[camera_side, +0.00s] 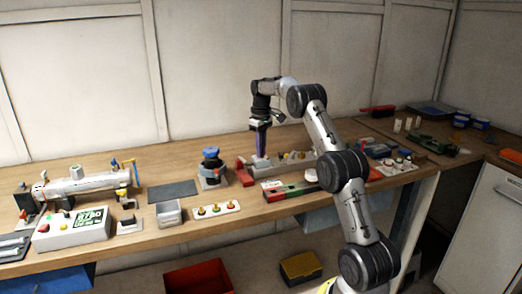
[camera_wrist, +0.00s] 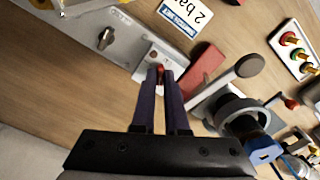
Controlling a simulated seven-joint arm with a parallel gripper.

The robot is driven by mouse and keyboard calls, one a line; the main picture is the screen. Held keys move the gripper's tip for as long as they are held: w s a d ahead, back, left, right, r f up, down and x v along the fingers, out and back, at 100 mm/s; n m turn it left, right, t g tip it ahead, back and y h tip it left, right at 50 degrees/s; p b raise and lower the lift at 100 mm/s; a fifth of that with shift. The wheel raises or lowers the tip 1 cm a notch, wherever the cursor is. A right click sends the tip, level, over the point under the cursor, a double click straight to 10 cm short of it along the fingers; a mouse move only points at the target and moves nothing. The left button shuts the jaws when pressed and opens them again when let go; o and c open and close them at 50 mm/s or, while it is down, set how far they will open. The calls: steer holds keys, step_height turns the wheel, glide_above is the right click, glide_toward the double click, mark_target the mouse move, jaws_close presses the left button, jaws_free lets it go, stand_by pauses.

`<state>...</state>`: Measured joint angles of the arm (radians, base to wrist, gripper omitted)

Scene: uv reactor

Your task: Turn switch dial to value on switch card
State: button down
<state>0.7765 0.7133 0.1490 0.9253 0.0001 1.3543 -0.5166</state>
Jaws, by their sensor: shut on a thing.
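My gripper (camera_wrist: 166,72) points down, its two long dark purple fingers closed on a small red-topped part (camera_wrist: 160,69). That part sits on a pale plate (camera_wrist: 149,58) at the end of a grey housing; the fingers hide most of it, so its pointer and any value cannot be read. A white card (camera_wrist: 186,14) lies beyond the plate, reading "2 bar" upside down above a blue band whose small text I cannot read. In the side view my gripper (camera_side: 261,156) reaches down to the fixture at the middle of the bench.
A metal knob (camera_wrist: 105,38) stands on the grey housing left of my fingers. A red block (camera_wrist: 203,65) and a round-topped lever (camera_wrist: 249,65) are close on the right. A blue-capped device (camera_side: 211,166) stands left of my gripper. Bare wood (camera_wrist: 65,100) lies left.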

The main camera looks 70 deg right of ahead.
steer(key=shift+r, duration=0.1)
steer(key=c, duration=0.9)
jaws_free()
steer(key=shift+c, duration=0.2)
step_height(320, 180, up, 14)
steer(key=shift+f, duration=0.2)
